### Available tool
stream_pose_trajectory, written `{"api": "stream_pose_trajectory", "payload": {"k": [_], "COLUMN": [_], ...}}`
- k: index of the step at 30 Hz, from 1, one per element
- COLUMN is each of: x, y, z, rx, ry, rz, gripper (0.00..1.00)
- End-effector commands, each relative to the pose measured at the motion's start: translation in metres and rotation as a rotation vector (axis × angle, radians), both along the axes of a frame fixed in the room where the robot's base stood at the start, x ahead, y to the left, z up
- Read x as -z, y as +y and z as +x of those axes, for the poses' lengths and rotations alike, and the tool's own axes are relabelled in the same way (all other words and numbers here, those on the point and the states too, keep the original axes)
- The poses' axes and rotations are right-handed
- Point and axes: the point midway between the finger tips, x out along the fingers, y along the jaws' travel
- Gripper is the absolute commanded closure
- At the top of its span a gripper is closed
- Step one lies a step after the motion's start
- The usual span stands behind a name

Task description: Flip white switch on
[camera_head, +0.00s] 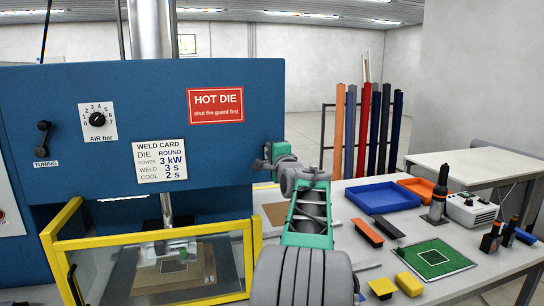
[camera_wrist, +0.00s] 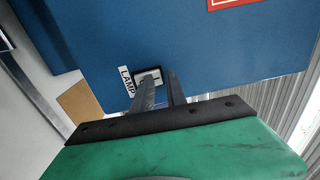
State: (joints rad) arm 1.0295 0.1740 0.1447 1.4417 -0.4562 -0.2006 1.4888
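A switch (camera_wrist: 149,75) with a white part in a black frame sits on the blue panel, beside a LAMP label (camera_wrist: 126,83) in the wrist view. My gripper's two dark fingers (camera_wrist: 161,85) point at the panel and cover part of this switch. A narrow blue gap shows between the fingers, and nothing is held. I cannot tell whether a fingertip touches the switch, or which way it is set. In the head view my gripper (camera_head: 263,163) is at the right edge of the blue machine housing (camera_head: 240,155), and the switch is hidden.
The yellow-framed guard (camera_head: 150,240) stands below and left of my arm. The workbench (camera_head: 360,262) to the right carries a blue tray (camera_head: 382,198), an orange tray (camera_head: 418,187) and several tools. A HOT DIE sign (camera_head: 215,105) is on the housing.

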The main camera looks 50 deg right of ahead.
Motion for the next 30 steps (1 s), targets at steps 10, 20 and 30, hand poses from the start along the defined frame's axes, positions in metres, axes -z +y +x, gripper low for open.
{"api": "stream_pose_trajectory", "payload": {"k": [10, 20, 30], "x": [-0.012, -0.018, -0.026], "y": [0.011, 0.047, 0.082], "z": [-0.005, -0.065, -0.106], "rx": [-0.009, 0.005, -0.007], "ry": [-0.017, -0.012, -0.007], "rz": [-0.019, -0.011, -0.005], "gripper": [1.0, 1.0, 1.0]}}
